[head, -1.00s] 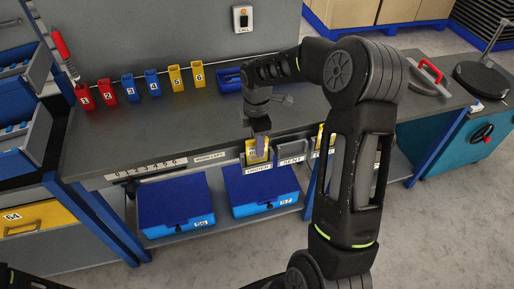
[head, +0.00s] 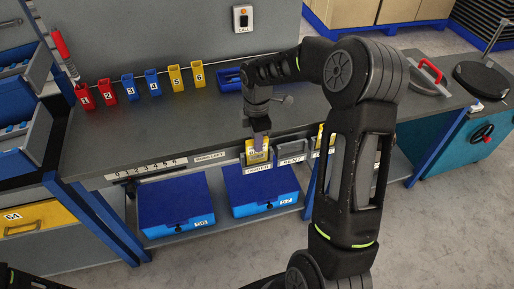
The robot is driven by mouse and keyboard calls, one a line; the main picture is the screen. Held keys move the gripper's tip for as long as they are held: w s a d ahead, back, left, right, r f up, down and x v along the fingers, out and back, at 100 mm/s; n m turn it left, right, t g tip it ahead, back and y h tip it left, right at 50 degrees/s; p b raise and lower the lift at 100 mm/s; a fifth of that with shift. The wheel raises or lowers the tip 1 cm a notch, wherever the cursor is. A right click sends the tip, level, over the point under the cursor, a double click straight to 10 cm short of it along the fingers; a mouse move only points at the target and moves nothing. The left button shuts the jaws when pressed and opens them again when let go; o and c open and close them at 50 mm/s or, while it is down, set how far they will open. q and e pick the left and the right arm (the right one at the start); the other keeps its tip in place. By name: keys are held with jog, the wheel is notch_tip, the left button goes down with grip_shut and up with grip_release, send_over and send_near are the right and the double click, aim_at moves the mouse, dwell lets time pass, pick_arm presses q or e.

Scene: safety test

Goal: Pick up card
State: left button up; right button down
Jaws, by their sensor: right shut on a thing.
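A yellow card (head: 250,156) with a white label stands in the holder marked ORDER (head: 258,168) on the bench's front edge. My right gripper (head: 259,146) points down at the card and is shut on it. The fingers cover part of the card's face. Another yellow card (head: 320,138) shows farther right, partly behind my right arm. Only a dark bit of my left arm shows at the bottom left corner; its gripper is out of view.
Numbered red, blue and yellow bins (head: 152,83) line the back of the grey bench (head: 190,125). A holder marked RENT (head: 291,161) is right of ORDER. Blue boxes 56 (head: 176,200) and 57 (head: 262,183) sit on the shelf below. The bench's middle is clear.

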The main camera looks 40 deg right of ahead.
jog(key=shift+r, duration=0.1)
notch_tip(320, 180, up, 10)
jog(key=shift+f, duration=0.1)
dwell(0.5)
dwell(0.5)
